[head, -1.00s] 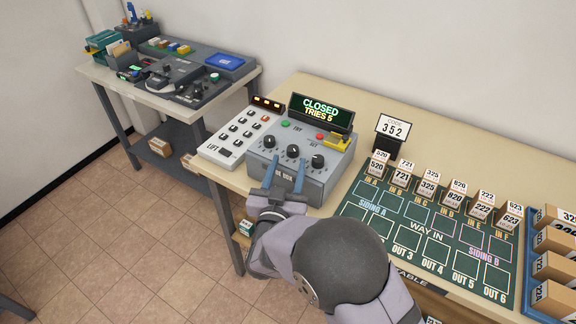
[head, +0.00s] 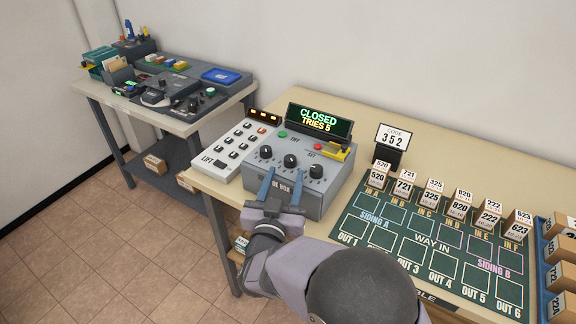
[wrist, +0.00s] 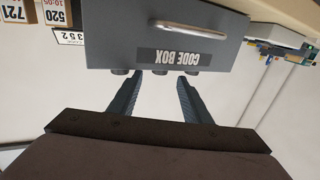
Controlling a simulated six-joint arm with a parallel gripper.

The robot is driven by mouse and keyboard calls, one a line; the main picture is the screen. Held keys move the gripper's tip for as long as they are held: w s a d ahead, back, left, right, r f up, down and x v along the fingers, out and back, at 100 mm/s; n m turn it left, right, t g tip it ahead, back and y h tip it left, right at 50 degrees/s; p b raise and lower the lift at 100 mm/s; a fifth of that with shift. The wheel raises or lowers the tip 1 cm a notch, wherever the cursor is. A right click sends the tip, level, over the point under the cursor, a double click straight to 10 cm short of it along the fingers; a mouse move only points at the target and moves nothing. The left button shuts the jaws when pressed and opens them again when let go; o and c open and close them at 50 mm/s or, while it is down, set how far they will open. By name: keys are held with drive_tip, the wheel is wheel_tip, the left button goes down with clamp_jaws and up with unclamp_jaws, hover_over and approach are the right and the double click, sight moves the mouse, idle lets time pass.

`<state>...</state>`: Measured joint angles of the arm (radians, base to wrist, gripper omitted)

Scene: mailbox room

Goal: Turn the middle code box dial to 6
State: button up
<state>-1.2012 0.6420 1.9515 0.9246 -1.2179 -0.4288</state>
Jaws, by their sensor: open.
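The grey code box (head: 303,182) stands on the beige table, with three black dials on its sloped top. The middle dial (head: 291,160) sits between the left dial (head: 265,152) and the right dial (head: 316,171). Dial settings are too small to read. The display (head: 319,122) behind reads CLOSED, TRIES 5. My gripper (head: 283,186) is open and empty in front of the box, below the dials. In the wrist view, the box front (wrist: 165,42) appears upside down, with the dials' ends just past its edge, near my blue fingertips (wrist: 159,79).
A LIFT keypad (head: 232,145) stands left of the box. A yellow part (head: 336,151) sits at its back right. A card reading CODE 352 (head: 393,138) stands to the right. A green track board (head: 425,245) with numbered blocks fills the table's right.

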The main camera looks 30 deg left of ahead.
sight(289, 163)
drive_tip(key=shift+p+x, duration=0.4)
drive_tip(key=shift+x, duration=2)
drive_tip(key=shift+c, duration=0.2)
drive_tip(key=c, duration=1)
